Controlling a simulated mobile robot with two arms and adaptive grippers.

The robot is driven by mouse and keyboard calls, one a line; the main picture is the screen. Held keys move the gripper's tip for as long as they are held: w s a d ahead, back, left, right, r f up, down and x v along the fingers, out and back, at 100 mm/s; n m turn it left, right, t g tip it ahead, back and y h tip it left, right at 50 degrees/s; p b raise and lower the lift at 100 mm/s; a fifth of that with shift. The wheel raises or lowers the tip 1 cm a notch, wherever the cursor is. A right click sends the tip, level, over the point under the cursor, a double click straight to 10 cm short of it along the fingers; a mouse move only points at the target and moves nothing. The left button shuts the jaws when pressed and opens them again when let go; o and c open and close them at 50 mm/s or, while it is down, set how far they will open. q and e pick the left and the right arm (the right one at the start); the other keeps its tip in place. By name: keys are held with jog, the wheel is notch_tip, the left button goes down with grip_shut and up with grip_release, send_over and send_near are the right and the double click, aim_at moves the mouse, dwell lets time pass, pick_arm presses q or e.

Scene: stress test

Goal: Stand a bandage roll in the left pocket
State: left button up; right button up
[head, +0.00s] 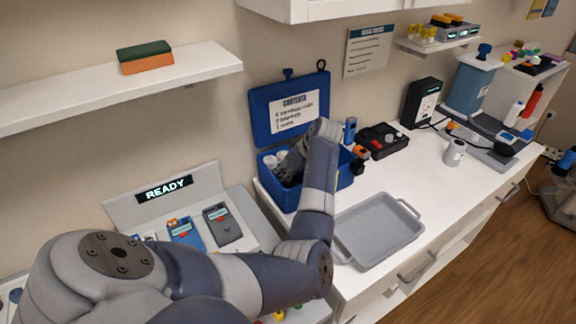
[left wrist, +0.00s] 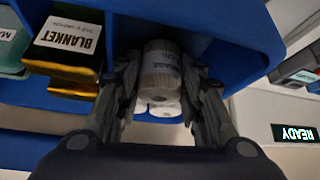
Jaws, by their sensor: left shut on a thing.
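The blue kit box (head: 336,179) stands on the white counter with its lid (head: 290,103) open and a contents label on it. My left gripper (head: 287,168) reaches down into the box. In the left wrist view my left gripper (left wrist: 161,82) is shut on an off-white bandage roll (left wrist: 160,65), one finger on each side. My right gripper is not in view.
A package labelled blanket (left wrist: 68,38) lies in the box near the gripper. A grey tray (head: 378,232) sits in front of the box, and a black-and-red case (head: 382,140) to its right. The ready panel (head: 165,188) stands at left.

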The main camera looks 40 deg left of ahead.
pick_arm(q)
jog(key=o, duration=1)
jog(key=v, duration=1.2)
